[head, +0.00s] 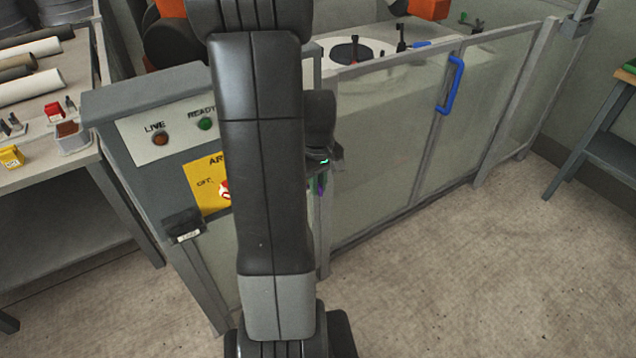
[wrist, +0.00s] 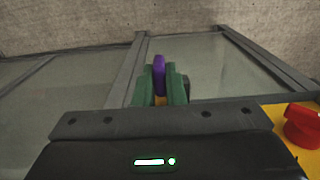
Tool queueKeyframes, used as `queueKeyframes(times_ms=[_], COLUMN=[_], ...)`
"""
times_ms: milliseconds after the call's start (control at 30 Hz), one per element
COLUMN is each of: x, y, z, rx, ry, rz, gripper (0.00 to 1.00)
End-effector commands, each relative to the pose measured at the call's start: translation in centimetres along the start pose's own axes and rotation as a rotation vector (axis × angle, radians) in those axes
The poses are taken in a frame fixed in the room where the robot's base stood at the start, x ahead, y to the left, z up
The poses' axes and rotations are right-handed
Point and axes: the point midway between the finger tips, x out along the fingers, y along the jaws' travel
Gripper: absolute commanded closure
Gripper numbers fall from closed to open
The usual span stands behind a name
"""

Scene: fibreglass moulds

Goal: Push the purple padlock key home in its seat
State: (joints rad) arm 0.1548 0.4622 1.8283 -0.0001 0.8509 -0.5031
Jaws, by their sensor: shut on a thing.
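The purple padlock key (wrist: 159,74) stands upright between the green fingers of my gripper (wrist: 160,92) in the wrist view. My gripper is shut on it. My gripper (head: 322,180) is mostly hidden there by my arm. A small orange-yellow patch shows low between the fingers in the wrist view. I cannot make out the key's seat, nor whether the key touches it.
The grey control cabinet (head: 150,108) carries LIVE and READY lamps and a yellow plate (head: 203,190) with a red knob (wrist: 302,125). Clear fence panels (head: 385,165) and a gate with a blue handle (head: 452,85) run right. A workbench stands left. The floor in front is clear.

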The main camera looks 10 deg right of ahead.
Motion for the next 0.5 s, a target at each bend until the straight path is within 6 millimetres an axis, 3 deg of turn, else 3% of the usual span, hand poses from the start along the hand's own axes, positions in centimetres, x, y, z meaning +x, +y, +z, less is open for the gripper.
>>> queueKeyframes(times_ms=[500], x=[0.00], y=[-0.01], z=[-0.42], rx=[0.000], ry=[-0.001], rz=[0.000], gripper=[1.00])
